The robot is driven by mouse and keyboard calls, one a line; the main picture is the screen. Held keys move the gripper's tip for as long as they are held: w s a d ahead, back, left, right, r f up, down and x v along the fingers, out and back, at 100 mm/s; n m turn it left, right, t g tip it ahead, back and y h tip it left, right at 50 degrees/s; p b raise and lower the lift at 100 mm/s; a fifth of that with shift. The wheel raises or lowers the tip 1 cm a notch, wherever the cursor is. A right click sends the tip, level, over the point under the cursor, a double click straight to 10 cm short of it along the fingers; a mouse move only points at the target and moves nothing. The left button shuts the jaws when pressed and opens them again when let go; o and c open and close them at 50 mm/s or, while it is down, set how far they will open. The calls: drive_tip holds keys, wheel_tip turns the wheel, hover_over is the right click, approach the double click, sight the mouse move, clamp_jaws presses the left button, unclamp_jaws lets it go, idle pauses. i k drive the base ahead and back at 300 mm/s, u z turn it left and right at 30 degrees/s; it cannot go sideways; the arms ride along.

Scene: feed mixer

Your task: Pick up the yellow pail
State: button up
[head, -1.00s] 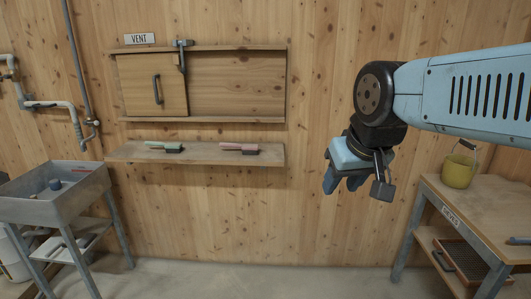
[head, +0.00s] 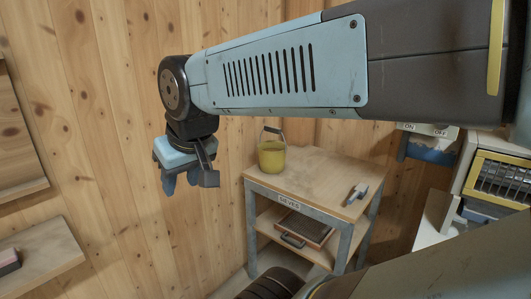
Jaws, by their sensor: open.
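The yellow pail (head: 271,157) stands upright on the wooden top of a small table (head: 315,180), near its back left corner, with its handle raised. My gripper (head: 180,186) hangs from the arm to the left of the pail in the picture, in front of the wooden wall. Its blue fingers point down, open and apart from the pail. Nothing shows between the fingers.
The table carries a small blue-grey tool (head: 357,192) at its right and a sieve tray (head: 304,229) on its lower shelf. A machine with a yellow-framed grille (head: 497,180) stands at the right. A wall shelf (head: 40,262) juts out at the left.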

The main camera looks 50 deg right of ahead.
sight(272, 154)
drive_tip(key=z, duration=0.35)
drive_tip(key=i, duration=0.8)
drive_tip(key=z, duration=0.85)
drive_tip(key=i, duration=0.5)
drive_tip(key=z, duration=0.35)
drive_tip(key=k, duration=0.9)
drive_tip(key=z, duration=0.2)
drive_tip(key=i, duration=0.9)
drive_tip(key=u, duration=0.15)
